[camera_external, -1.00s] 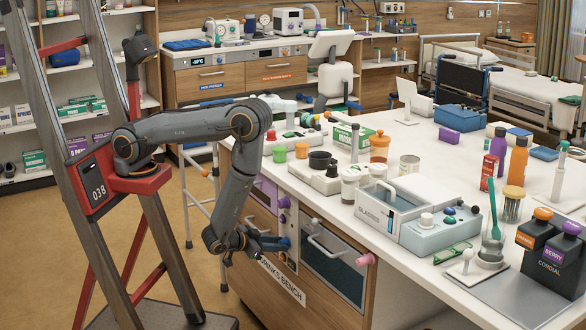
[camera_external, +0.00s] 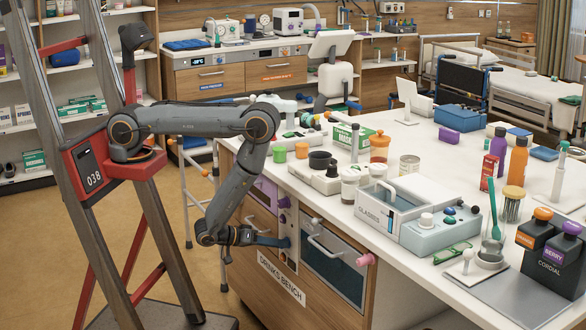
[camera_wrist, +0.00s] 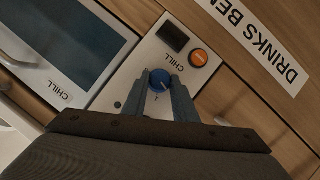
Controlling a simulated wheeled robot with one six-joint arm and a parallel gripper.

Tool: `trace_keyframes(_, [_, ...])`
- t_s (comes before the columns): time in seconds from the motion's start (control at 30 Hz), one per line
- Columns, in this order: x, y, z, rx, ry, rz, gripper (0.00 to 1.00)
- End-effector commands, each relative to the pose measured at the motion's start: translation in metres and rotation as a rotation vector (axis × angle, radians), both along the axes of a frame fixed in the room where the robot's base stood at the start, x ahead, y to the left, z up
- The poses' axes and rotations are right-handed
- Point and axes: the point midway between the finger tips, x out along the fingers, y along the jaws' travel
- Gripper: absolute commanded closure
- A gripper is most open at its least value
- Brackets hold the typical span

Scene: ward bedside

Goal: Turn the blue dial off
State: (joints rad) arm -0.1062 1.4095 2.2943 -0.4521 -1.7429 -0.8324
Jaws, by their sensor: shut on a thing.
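The blue dial (camera_wrist: 160,80) sits on a pale panel (camera_wrist: 150,52) marked "CHILL" in the wrist view. A light pointer mark shows on its face. My gripper (camera_wrist: 161,86) is shut on the blue dial, with one dark finger on each side of it. In the external view my gripper (camera_external: 280,242) reaches to the front of the drinks bench from the left. The dial shows there only as a small blue spot (camera_external: 286,243) at the fingertips, mostly hidden.
An orange button (camera_wrist: 198,58) and a dark display (camera_wrist: 174,37) are on the same panel. A glass-fronted door (camera_external: 335,265) with a bar handle is beside it. A pink knob (camera_external: 365,260) sticks out further right. The crowded worktop (camera_external: 300,200) overhangs above.

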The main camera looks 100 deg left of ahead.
Motion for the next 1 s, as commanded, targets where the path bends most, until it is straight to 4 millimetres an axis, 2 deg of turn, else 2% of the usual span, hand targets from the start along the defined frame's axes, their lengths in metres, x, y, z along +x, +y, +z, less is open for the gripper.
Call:
trace_keyframes(0.4, [-0.0017, 0.0012, -0.0006, -0.143, -0.146, 0.001, 0.97])
trace_keyframes(1.0, [-0.0007, 0.0012, -0.0008, -0.167, -0.172, 0.001, 0.97])
